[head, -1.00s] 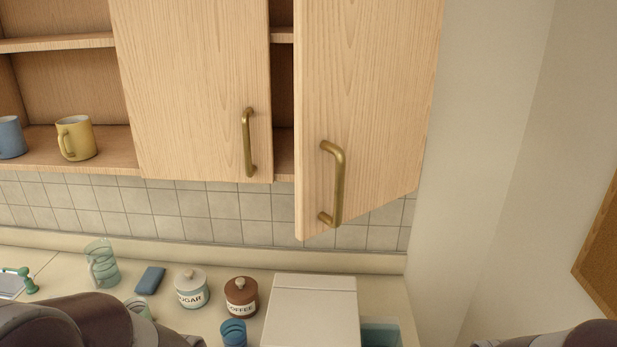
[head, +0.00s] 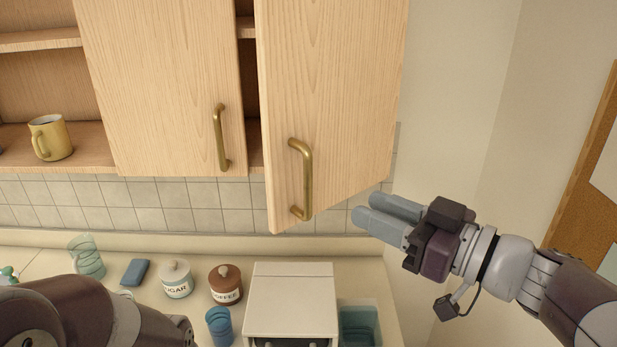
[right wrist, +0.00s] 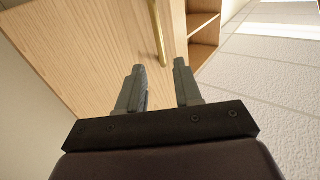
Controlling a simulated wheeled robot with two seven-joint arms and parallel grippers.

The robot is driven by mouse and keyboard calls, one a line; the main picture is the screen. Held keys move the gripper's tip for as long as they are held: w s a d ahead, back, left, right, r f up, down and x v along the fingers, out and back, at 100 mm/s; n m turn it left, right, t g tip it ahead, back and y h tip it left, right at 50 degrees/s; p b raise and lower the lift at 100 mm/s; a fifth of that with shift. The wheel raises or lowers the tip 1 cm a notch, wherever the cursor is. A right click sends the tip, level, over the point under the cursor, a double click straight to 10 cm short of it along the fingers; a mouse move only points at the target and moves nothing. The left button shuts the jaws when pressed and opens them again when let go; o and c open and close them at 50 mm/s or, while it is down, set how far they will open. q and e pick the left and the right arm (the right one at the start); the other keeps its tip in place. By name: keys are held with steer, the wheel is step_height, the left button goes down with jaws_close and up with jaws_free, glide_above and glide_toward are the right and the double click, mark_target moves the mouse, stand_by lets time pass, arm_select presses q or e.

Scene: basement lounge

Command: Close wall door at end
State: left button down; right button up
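The end wall door (head: 345,90) is a light wooden cabinet door at the right end of the wall cabinet. It stands partly open, its handle side swung out toward me, with a dark gap on its left. Its brass handle (head: 306,180) is near its lower left edge. My left gripper is not visible; only my left arm shows.
A neighbouring cabinet door (head: 165,90) hangs to the left, beside open shelves with a yellow mug (head: 52,138). Below, the counter holds a sugar jar (head: 175,280), a coffee jar (head: 225,285), a blue cup (head: 220,327) and a white appliance (head: 292,300).

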mark_target(311, 184)
steer(key=p+x, duration=0.3)
steer(key=x, duration=0.9)
steer(key=shift+w+a+f+p, duration=0.1)
steer(key=shift+p, duration=0.25)
jaws_close()
